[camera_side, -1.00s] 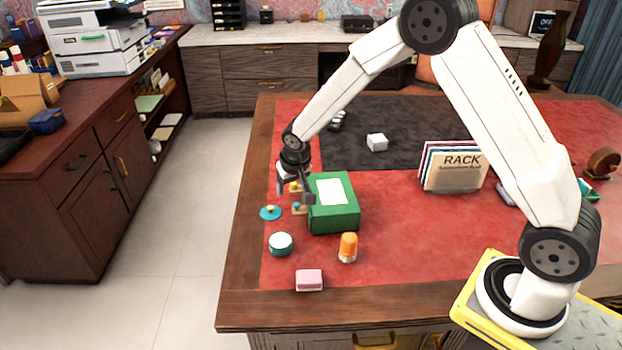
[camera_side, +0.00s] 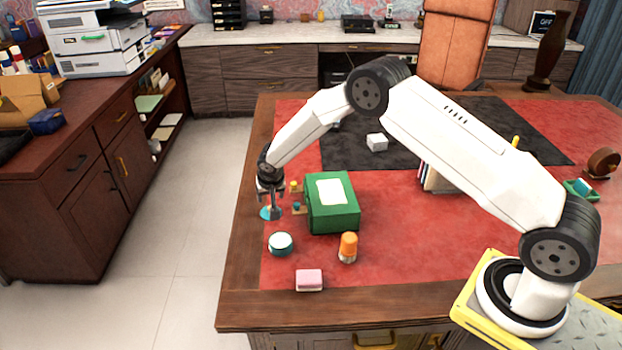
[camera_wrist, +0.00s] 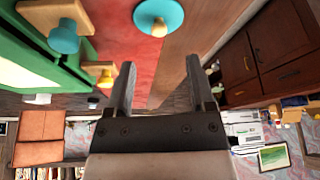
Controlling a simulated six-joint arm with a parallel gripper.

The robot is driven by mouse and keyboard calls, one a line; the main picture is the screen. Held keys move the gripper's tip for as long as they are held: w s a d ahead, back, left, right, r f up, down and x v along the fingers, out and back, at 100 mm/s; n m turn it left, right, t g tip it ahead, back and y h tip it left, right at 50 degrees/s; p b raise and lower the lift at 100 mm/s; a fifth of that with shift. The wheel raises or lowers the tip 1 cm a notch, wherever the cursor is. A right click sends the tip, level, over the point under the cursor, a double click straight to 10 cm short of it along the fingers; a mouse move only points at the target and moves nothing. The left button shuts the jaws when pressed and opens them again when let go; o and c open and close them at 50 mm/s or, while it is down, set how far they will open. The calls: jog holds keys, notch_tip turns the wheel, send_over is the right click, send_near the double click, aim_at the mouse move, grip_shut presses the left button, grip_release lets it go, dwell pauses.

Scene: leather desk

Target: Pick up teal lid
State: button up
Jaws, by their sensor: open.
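The teal lid (camera_side: 265,213), a round disc with a small knob, lies on the red desk top near its left edge. In the wrist view the teal lid (camera_wrist: 172,12) shows its yellowish knob at the top of the picture, beyond my fingertips. My gripper (camera_side: 271,207) is at the lid in the side view and partly hides it. In the wrist view my gripper (camera_wrist: 159,68) has its two fingers apart with nothing between them. I cannot tell the exact height of the fingers over the lid.
A green box (camera_side: 333,219) stands right of the lid, with small yellow and teal knobs on wooden pieces at its left side. A teal-and-white round jar (camera_side: 281,244), an orange-capped bottle (camera_side: 348,248) and a pink block (camera_side: 309,280) are nearer the front. The desk edge is close on the left.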

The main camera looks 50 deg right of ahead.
jog(key=shift+x, duration=1.1)
jog(key=shift+x, duration=2.55)
grip_shut()
